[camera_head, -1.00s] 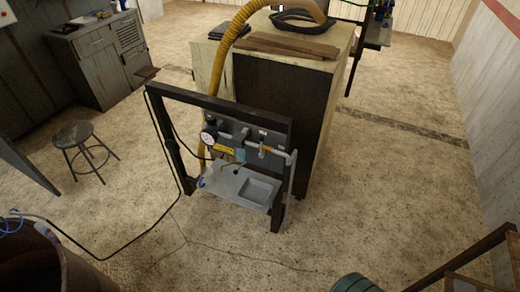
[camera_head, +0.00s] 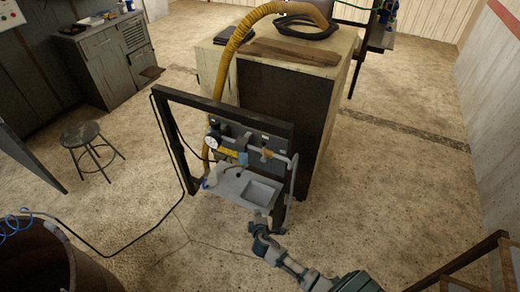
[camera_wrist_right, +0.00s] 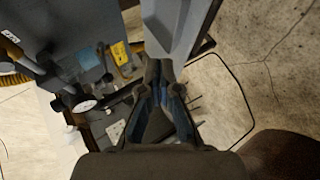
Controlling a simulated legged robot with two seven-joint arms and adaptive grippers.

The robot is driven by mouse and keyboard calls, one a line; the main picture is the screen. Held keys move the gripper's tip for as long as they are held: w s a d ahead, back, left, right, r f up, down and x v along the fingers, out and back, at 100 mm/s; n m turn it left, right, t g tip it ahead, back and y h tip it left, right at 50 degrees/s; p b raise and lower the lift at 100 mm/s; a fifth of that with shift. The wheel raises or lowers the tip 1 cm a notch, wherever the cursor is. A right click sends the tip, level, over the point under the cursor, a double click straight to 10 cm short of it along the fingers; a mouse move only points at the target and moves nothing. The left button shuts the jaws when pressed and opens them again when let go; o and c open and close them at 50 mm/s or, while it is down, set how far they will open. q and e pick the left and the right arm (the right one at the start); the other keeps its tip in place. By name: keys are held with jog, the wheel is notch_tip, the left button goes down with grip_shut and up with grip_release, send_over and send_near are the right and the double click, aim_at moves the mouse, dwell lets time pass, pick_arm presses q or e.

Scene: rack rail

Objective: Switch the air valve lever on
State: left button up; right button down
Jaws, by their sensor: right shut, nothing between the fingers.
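The grey valve panel (camera_head: 275,142) stands inside a black frame near the middle of the head view. A small valve fitting (camera_head: 265,154) sits on the grey pipe at its right; its lever is too small to read clearly. A round white gauge (camera_head: 212,142) is at the panel's left and also shows in the wrist view (camera_wrist_right: 85,105). My right gripper (camera_head: 257,220) is in front of and below the tray, apart from the valve. In the wrist view my right gripper (camera_wrist_right: 160,68) is shut and empty, with the panel to its left. My left gripper is not in view.
A grey tray (camera_head: 229,187) with a recessed basin juts out below the panel. The black frame (camera_head: 166,125) surrounds it, with a yellow hose (camera_head: 226,62) behind. A cabinet (camera_head: 345,65) stands behind. A stool (camera_head: 85,138) and barrel (camera_head: 90,270) are left.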

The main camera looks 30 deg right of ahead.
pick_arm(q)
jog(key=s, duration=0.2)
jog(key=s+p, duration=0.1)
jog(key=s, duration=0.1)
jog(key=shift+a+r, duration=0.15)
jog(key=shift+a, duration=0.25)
pick_arm(e)
jog(key=w+r+n+t+h, duration=0.1)
jog(key=w+r+t, duration=0.1)
jog(key=r, duration=1)
jog(key=w+d+r+n+t+h, duration=0.1)
jog(key=w+r+t+h, duration=0.1)
jog(key=r, duration=0.9)
jog(key=shift+w+d+r+t, duration=0.35)
jog(key=shift+w+t, duration=0.15)
jog(key=shift+w, duration=0.65)
pick_arm(q)
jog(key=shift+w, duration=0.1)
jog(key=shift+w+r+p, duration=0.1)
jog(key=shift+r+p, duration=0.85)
jog(key=shift+p, duration=0.2)
pick_arm(e)
jog(key=w+d, duration=0.5)
jog(key=d, duration=0.2)
jog(key=shift+w+d, duration=0.3)
jog(key=shift+w, duration=0.05)
jog(key=shift+f, duration=0.1)
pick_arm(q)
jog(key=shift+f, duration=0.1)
